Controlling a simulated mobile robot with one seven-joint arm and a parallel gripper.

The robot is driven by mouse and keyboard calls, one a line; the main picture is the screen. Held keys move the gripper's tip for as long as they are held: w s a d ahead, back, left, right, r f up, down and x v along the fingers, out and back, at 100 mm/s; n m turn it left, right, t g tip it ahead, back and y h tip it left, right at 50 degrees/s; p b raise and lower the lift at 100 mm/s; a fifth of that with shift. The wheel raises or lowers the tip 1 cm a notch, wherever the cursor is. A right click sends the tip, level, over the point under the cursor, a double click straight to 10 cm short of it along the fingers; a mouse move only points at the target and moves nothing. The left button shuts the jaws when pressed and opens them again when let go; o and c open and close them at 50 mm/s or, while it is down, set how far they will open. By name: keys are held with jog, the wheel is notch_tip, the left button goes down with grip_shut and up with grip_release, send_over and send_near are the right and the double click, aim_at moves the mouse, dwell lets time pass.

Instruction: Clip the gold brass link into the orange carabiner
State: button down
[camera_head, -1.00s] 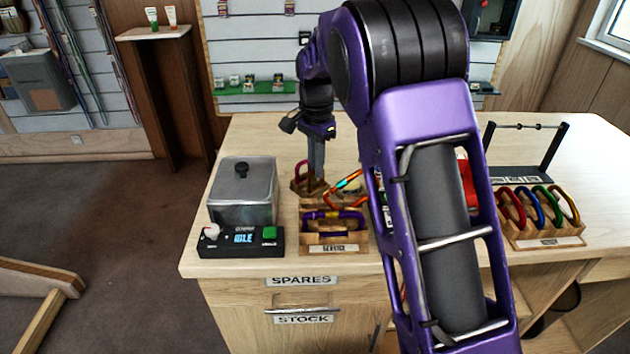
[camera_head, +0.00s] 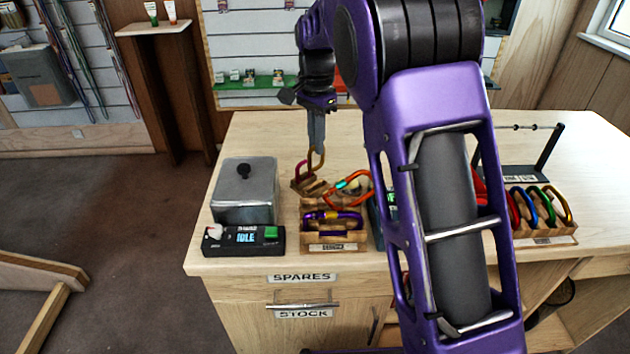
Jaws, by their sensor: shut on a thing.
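My gripper (camera_head: 316,146) points down above the counter and is shut on the gold brass link (camera_head: 317,164), which hangs below its fingers. The link is small here, and its lower end is close to a wooden holder. The orange carabiner (camera_head: 348,191) lies tilted behind the front wooden rack, right of and nearer than the gripper. It has a teal or green part near its upper left. The link and the orange carabiner appear apart. Whether the carabiner's gate is open cannot be told.
A magenta carabiner (camera_head: 301,172) stands in the small wooden holder beside the link. A purple carabiner (camera_head: 333,220) sits in the front rack. A grey lidded box (camera_head: 245,190) and a black "IDLE" unit (camera_head: 243,240) are left. Several coloured carabiners fill a right rack (camera_head: 545,236). My arm hides the middle right.

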jog(key=s+d+n, duration=0.1)
jog(key=n, duration=0.2)
jog(key=s+d+r+n+b, duration=0.1)
jog(key=s+d+n, duration=0.1)
jog(key=n, duration=0.2)
jog(key=s+d+r+n, duration=0.1)
jog(key=s+d+n, duration=0.1)
jog(key=n, duration=0.2)
jog(key=shift+s+r+b, duration=0.1)
jog(key=shift+s+b, duration=0.05)
jog(key=shift+b, duration=0.25)
jog(key=shift+f, duration=0.25)
dwell(0.5)
